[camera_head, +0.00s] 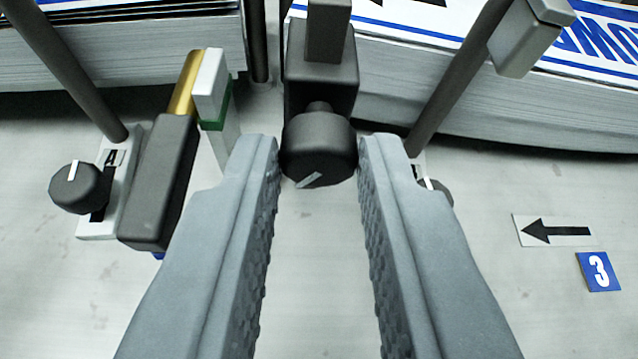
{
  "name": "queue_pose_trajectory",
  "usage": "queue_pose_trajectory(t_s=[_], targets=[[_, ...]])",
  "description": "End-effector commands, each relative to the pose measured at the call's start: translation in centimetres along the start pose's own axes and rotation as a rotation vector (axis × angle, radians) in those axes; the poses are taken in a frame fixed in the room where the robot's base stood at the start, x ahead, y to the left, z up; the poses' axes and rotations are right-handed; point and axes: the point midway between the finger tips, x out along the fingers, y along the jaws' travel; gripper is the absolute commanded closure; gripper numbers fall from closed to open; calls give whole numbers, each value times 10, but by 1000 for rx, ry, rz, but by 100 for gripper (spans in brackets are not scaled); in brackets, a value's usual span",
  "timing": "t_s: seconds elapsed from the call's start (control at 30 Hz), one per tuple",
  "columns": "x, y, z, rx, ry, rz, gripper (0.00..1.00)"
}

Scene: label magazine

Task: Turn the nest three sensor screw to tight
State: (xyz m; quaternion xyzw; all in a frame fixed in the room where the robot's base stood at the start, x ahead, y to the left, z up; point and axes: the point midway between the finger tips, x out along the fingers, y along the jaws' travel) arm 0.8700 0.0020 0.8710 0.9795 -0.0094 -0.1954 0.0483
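A round black knob (318,152) with a light pointer mark sits on the front of a dark sensor block (320,75) at the top middle. Its pointer mark slants toward the lower left. My gripper (319,150) has one fingertip on each side of this knob. The knob nearly fills the gap between the fingertips. I cannot tell whether both fingers press on it. A blue label with a white 3 (599,271) lies at the lower right, with a black arrow plate (553,231) above it that points left. The knob's scale is not visible.
Another black knob (78,187) on a plate marked A stands at left, beside a dark block (160,185) with a brass cylinder (187,82). A further knob (434,189) is partly hidden behind my right finger. Slanted dark rods and paper stacks (480,110) crowd the back.

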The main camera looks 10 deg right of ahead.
Motion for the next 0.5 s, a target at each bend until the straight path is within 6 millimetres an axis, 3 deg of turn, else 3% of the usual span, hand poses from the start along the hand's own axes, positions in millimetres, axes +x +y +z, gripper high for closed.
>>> queue_pose_trajectory(t_s=[0.5], targets=[[0, 1, 0, 56, 1, -23, 100]])
